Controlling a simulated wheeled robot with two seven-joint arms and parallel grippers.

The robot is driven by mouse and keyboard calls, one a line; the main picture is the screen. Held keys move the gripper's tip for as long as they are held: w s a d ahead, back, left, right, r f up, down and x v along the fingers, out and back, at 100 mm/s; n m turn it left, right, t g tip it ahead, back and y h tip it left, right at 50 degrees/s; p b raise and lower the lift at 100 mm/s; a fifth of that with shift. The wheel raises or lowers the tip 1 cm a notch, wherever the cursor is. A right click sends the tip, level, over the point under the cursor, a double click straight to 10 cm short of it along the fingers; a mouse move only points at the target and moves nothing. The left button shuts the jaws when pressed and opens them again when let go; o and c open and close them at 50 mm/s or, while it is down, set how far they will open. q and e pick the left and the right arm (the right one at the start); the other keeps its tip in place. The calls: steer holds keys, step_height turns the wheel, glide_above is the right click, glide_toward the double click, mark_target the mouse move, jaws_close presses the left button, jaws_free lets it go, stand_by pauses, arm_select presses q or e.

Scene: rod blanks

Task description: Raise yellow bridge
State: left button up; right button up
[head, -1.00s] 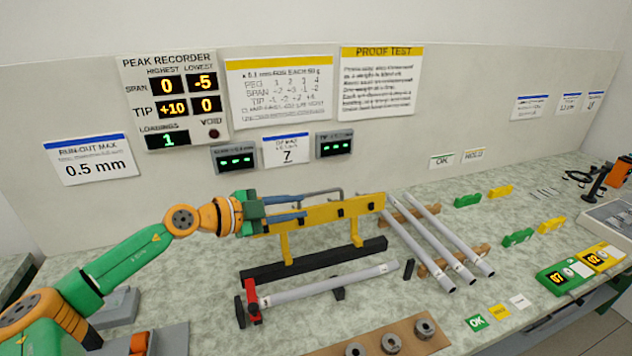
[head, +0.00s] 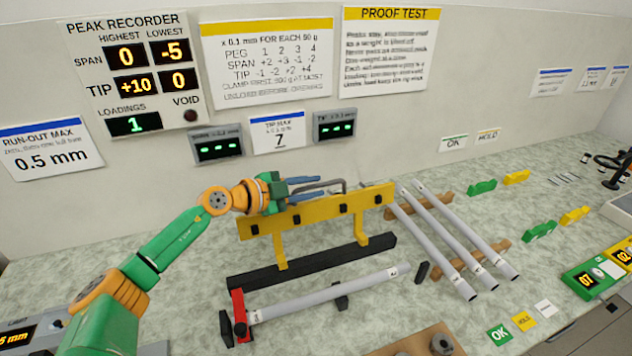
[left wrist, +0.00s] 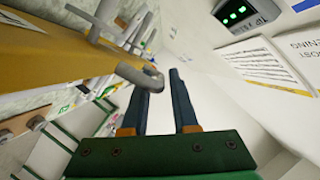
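The yellow bridge (head: 315,212), a bar with several dark pegs along its face, stands upright on yellow legs over a black base (head: 310,262). My right gripper is not in view.
A grey rod (head: 325,295) lies in front of the bridge, its left end at a red clamp (head: 239,310). Several grey rods (head: 440,235) rest on wooden supports at right. Wall displays (head: 215,148) are behind. Clear bench lies left of the bridge.

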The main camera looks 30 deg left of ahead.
arm_select(q)
steer(key=shift+w+d+f, duration=0.15)
steer(key=shift+w+d, duration=0.25)
steer(key=shift+w, duration=0.15)
jaws_close()
stand_by(1.1)
